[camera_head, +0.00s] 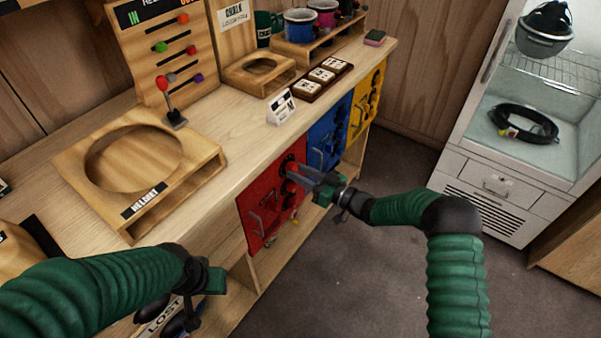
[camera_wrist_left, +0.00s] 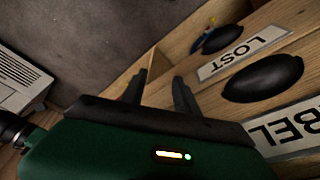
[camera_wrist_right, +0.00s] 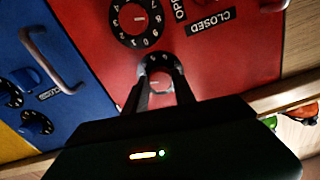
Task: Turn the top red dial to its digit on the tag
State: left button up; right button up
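The red panel (camera_head: 262,208) on the counter front carries several black dials, a handle and a small lever. My right gripper (camera_head: 296,172) is at its dials. In the right wrist view, the gripper's fingers (camera_wrist_right: 159,66) stand apart on either side of a black dial (camera_wrist_right: 159,82) with a red centre, apparently the top one; contact is unclear. Another dial with white digits (camera_wrist_right: 137,22) lies beyond it, by a "CLOSED" label (camera_wrist_right: 211,20). A white tent card (camera_head: 281,107) stands on the counter above; its marking is too small to read. My left gripper (camera_wrist_left: 160,85) is open and empty, near the "LOST" drawer.
A blue panel (camera_head: 327,136) and a yellow panel (camera_head: 369,93) adjoin the red one. The floor right of the counter is clear, up to an open white cabinet (camera_head: 462,165).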

grip_shut()
jog(key=shift+n, duration=0.4)
jog(key=n+b, duration=0.2)
jog(key=n, duration=0.1)
jog(key=shift+f, duration=0.1)
jog(key=shift+n+b, duration=0.7)
jog(key=shift+n, duration=0.9)
jog(key=o, duration=0.7)
grip_release()
jog(key=shift+o, duration=0.2)
